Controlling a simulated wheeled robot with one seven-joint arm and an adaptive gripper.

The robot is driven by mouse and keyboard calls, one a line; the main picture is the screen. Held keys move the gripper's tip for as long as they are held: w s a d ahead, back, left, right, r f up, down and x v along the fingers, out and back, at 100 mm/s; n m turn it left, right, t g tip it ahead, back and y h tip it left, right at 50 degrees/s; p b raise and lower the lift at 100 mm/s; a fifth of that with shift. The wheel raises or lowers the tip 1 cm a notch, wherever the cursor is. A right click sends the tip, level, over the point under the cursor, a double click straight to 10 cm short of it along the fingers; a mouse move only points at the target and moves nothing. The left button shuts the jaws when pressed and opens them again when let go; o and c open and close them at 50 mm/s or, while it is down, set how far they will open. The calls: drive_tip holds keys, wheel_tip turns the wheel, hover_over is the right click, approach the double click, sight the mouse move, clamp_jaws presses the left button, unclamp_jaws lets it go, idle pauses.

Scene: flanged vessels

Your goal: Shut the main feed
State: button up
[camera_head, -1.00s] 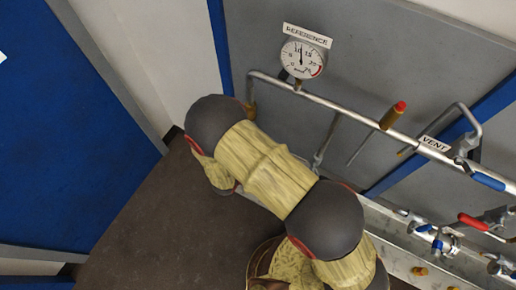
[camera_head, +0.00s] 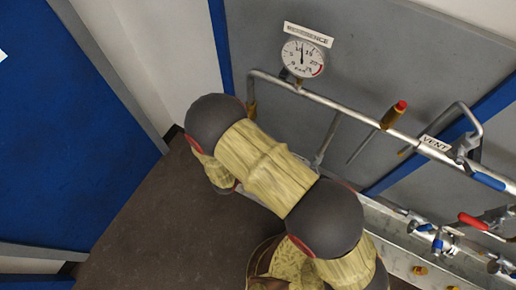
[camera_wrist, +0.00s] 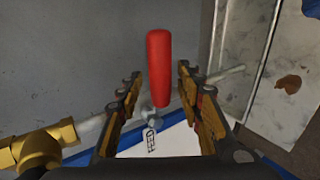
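A red valve handle (camera_wrist: 158,68) stands up in the middle of the wrist view, with a tag marked FEED (camera_wrist: 151,142) below its base. My gripper (camera_wrist: 157,80) is open, with one finger on each side of the handle. Gaps show between the handle and both fingers. In the head view my arm covers the area around the gripper, and neither the gripper nor this handle can be made out there.
A brass fitting (camera_wrist: 38,150) sits on the pipe at lower left in the wrist view. In the head view a gauge (camera_head: 302,58) stands above a pipe, with a VENT label (camera_head: 435,145), a blue handle (camera_head: 488,180) and a red handle (camera_head: 473,221) at right.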

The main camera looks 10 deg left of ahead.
drive_tip(key=v, duration=1.2)
idle(0.3)
